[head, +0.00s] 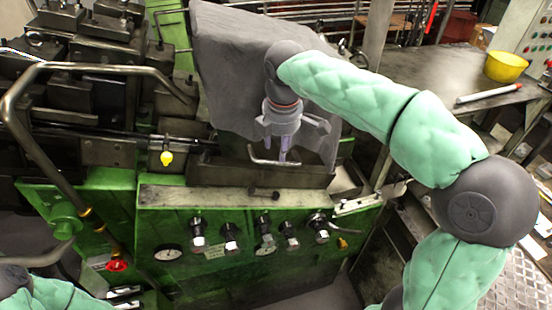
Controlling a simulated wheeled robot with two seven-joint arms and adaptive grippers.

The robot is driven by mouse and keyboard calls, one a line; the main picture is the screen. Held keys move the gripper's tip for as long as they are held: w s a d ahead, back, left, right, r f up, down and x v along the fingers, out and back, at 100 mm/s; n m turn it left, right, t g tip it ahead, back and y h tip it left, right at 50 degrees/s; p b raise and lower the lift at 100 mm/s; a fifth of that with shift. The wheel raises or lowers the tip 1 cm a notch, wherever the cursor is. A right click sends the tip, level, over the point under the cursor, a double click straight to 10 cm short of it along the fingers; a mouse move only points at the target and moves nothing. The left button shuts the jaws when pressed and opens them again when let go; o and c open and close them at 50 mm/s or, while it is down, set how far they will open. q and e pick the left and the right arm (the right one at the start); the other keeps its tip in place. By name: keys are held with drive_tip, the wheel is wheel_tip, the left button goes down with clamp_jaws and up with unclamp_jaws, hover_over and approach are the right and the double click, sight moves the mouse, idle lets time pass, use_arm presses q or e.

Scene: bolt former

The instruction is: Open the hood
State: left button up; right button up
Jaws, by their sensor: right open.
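The hood (225,60) is a large dark grey angular cover on the green machine, behind my right forearm and gripper. A thin metal U-shaped handle (262,161) shows low at its front, just above the dark trough-like ledge. My right gripper (284,154) points down with its fingertips at the handle. Its fingers are open; I cannot tell whether they touch the bar or straddle it. My right arm hides part of the hood. Only a piece of my left arm shows in the bottom left corner, and its gripper is out of the picture.
The green front panel (180,275) carries gauges and several knobs below the ledge. A workbench (425,75) with a yellow bowl (507,66) and a white-red stick (488,93) is at the right.

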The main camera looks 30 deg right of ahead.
drive_tip(key=f, duration=0.2)
drive_tip(key=w+f, duration=0.1)
drive_tip(key=f, duration=0.5)
drive_tip(key=shift+w+d, duration=0.2)
drive_tip(key=shift+w, duration=0.2)
drive_tip(key=shift+r, duration=0.1)
clamp_jaws()
